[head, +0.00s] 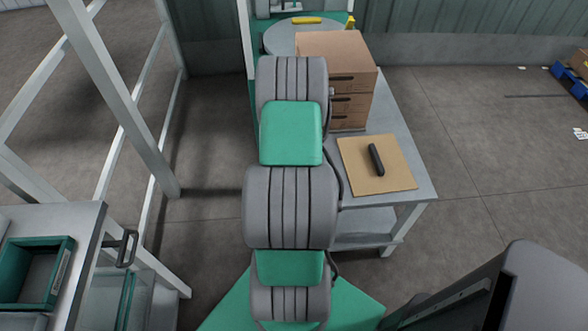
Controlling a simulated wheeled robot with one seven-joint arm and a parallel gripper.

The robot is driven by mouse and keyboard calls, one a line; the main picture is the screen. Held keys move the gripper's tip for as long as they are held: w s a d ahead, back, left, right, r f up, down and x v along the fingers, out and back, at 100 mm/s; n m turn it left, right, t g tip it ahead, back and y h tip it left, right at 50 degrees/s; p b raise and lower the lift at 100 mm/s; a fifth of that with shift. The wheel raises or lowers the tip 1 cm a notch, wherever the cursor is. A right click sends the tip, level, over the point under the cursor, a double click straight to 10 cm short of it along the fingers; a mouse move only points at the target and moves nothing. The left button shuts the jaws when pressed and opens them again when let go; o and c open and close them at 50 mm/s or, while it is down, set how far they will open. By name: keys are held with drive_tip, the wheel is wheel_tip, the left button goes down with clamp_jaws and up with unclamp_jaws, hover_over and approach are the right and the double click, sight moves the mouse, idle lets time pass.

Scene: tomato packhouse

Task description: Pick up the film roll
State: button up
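A dark, slim, rounded bar (376,160) lies on a tan board (358,176) on the grey table, right of my arm. It is the only roll-like thing I can make out there, but I cannot tell for sure that it is the film roll. My arm runs up the middle of the head view and covers the left part of the table. My gripper does not show, so its state and its place relative to the bar are hidden.
A brown stack of boxes or drawers (345,105) stands on the grey table (405,125) behind the board. A round grey surface with a yellow piece (307,20) is beyond. A teal bin (15,275) and white rails (115,90) are left. Floor right is mostly clear.

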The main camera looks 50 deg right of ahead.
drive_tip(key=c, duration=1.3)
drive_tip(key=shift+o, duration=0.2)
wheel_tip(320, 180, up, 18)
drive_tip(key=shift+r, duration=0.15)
